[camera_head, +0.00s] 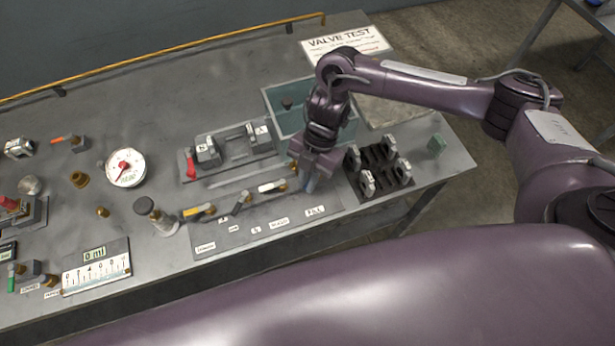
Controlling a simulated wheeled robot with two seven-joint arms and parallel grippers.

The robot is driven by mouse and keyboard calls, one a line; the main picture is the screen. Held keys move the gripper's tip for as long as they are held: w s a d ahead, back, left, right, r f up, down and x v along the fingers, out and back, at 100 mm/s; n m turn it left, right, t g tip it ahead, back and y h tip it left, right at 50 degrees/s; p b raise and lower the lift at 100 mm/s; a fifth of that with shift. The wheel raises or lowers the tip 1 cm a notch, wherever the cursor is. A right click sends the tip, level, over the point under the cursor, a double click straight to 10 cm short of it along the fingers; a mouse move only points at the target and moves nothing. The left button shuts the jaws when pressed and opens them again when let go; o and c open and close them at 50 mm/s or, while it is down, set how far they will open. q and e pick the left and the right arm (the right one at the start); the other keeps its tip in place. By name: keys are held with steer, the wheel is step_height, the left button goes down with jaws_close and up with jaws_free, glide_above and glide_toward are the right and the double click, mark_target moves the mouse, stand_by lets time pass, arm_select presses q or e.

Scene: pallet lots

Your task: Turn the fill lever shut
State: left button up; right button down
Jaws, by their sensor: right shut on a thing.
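The fill lever (311,183) has a bluish handle and stands behind the FILL label (316,210) at the right end of the dark valve plate (265,222). My right gripper (309,177) comes down over it from above and is shut on its handle. The fingers and wrist hide most of the lever and its valve body, so its exact angle is hard to tell. My left gripper is not in view.
A clear greenish tank (275,117) stands behind my right wrist.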

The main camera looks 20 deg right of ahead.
steer(key=m+p, duration=0.1)
steer(key=m, duration=0.1)
steer(key=w+m+t+y+p, duration=0.1)
steer(key=shift+w+a+r+m, duration=0.15)
steer(key=shift+a+r+m, duration=0.05)
steer(key=shift+a+m, duration=0.2)
steer(key=shift+w+a+m+t+p, duration=0.1)
steer(key=shift+w+m+t+p, duration=0.3)
steer(key=shift+m+p, duration=0.4)
steer(key=shift+w+a+m+t+p, duration=0.1)
steer(key=shift+w+m+t+p, duration=0.35)
steer(key=shift+m, duration=0.55)
steer(key=c, duration=1.5)
jaws_free()
steer(key=shift+f, duration=0.1)
steer(key=shift+o, duration=0.2)
steer(key=shift+s, duration=0.1)
steer(key=shift+f, duration=0.1)
